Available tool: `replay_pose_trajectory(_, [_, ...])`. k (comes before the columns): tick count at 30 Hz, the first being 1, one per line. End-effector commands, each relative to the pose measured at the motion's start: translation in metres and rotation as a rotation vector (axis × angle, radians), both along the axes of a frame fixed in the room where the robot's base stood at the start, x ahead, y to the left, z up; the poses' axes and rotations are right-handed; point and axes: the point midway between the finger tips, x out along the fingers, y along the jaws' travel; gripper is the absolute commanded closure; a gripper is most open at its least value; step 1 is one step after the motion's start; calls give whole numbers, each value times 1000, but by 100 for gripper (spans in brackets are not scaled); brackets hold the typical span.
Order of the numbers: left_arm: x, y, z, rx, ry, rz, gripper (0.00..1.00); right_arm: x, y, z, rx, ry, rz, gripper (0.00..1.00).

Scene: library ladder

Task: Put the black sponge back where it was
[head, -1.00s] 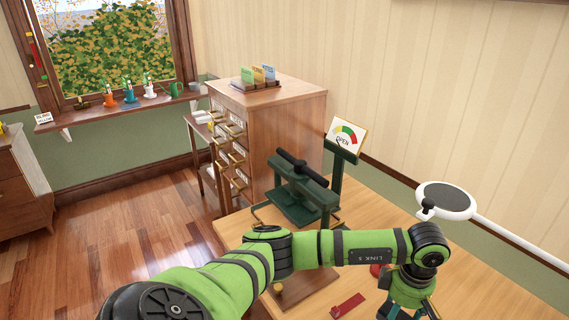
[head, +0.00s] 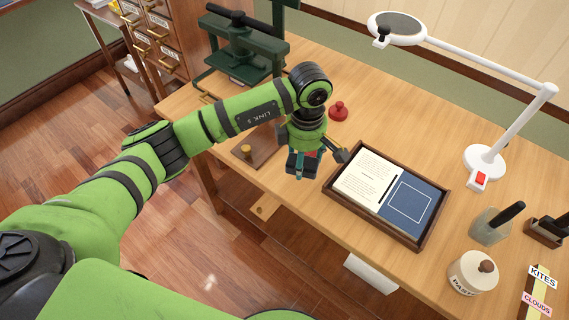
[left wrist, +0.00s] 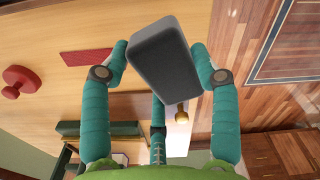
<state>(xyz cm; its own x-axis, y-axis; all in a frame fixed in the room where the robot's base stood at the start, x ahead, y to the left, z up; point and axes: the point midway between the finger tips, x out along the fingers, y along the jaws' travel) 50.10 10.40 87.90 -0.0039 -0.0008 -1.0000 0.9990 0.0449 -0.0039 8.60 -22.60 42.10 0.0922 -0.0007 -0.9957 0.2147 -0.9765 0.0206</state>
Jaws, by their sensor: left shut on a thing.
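My left gripper (head: 303,168) is shut on the black sponge and holds it above the front part of the wooden desk (head: 395,110). In the left wrist view the sponge (left wrist: 165,62) is a dark grey block with a lighter edge, tilted between the teal fingers of the gripper (left wrist: 163,72). In the head view the sponge is mostly hidden by the fingers and hard to tell from them. My right gripper is not in view.
Right of the gripper lies a wooden tray (head: 331,183) with a printed page and blue panel. A red knob (head: 338,111), green press (head: 240,50), white magnifier lamp (head: 485,160), brush jar (head: 490,226), paste pot (head: 473,272) and dark block (head: 546,232) stand around.

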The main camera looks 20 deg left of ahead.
Motion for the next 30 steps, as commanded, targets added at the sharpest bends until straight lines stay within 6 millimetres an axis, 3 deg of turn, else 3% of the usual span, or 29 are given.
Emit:
replay_pose_trajectory(3, [1, 24, -12, 2, 3, 4, 65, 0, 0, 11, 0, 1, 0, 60])
replay_pose_trajectory(8, [3, 38, -22, 0, 0, 1, 65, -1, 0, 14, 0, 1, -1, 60])
replay_pose_trajectory(18, [2, 39, -61, -1, 2, 0, 65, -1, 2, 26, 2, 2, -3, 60])
replay_pose_trajectory(30, [3, 39, -69, 0, -1, -1, 65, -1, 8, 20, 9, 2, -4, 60])
